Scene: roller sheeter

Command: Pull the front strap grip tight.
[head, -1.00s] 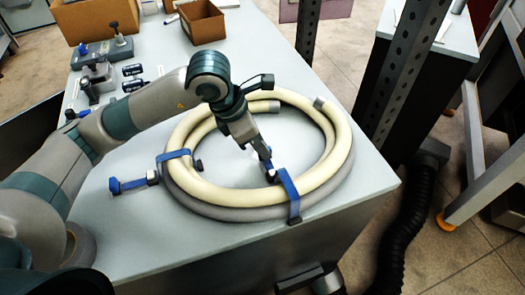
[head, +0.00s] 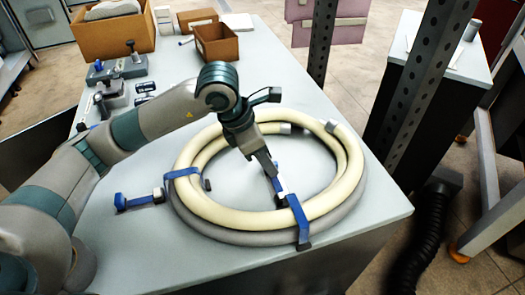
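A coil of cream and grey hose (head: 205,203) lies on the grey table. My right gripper is out of view.
A second blue strap (head: 183,173) wraps the coil's left side, its grip (head: 120,203) lying out to the left. Open cardboard boxes (head: 216,43) and small fixtures (head: 118,68) stand at the back. A dark perforated post (head: 425,85) rises beyond the table's right edge.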

